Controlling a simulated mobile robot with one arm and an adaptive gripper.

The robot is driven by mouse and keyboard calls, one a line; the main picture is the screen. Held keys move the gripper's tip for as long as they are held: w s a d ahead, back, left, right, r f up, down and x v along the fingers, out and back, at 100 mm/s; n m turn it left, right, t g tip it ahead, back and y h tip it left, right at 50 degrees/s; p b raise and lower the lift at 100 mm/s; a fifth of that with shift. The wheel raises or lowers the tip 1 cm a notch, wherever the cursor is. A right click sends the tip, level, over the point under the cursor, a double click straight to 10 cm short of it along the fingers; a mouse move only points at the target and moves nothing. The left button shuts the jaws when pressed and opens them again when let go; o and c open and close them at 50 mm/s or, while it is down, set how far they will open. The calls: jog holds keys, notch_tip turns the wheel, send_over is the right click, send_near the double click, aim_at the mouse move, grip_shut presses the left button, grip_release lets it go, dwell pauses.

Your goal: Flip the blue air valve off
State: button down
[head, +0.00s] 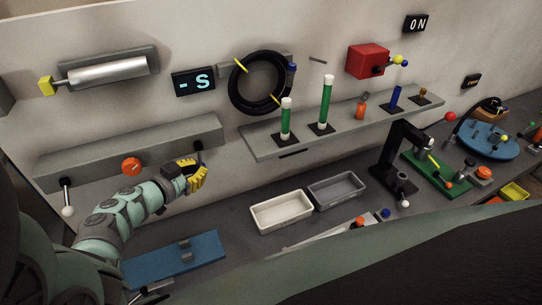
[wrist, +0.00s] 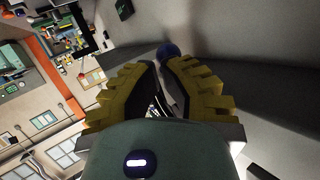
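My gripper (head: 197,177) is at the right end of the long grey wall block (head: 130,150), just below a small black mount (head: 198,146). The head view does not show a blue handle there; my gripper covers that spot. In the wrist view, a dark blue ball (wrist: 168,50) sits just beyond the fingertips of my gripper (wrist: 162,66). The yellow fingers stand apart with a narrow gap between them. I cannot tell whether they touch the ball. The valve's stem is not clearly visible.
An orange knob (head: 131,166) and a lever with a white ball (head: 68,211) are on the same block, to the left. A sign reading "- S" (head: 194,82) hangs above. A blue plate (head: 175,259) and white tray (head: 282,211) lie on the bench below.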

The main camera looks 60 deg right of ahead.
jog(key=shift+s+d+f+n+h+b, duration=0.15)
jog(key=shift+d+n+h+b, duration=0.15)
jog(key=shift+d+h+b, duration=0.25)
jog(key=a+r+b, duration=0.1)
jog(key=a+r, duration=0.1)
jog(key=a, duration=1.2)
jog(key=shift+r, duration=0.25)
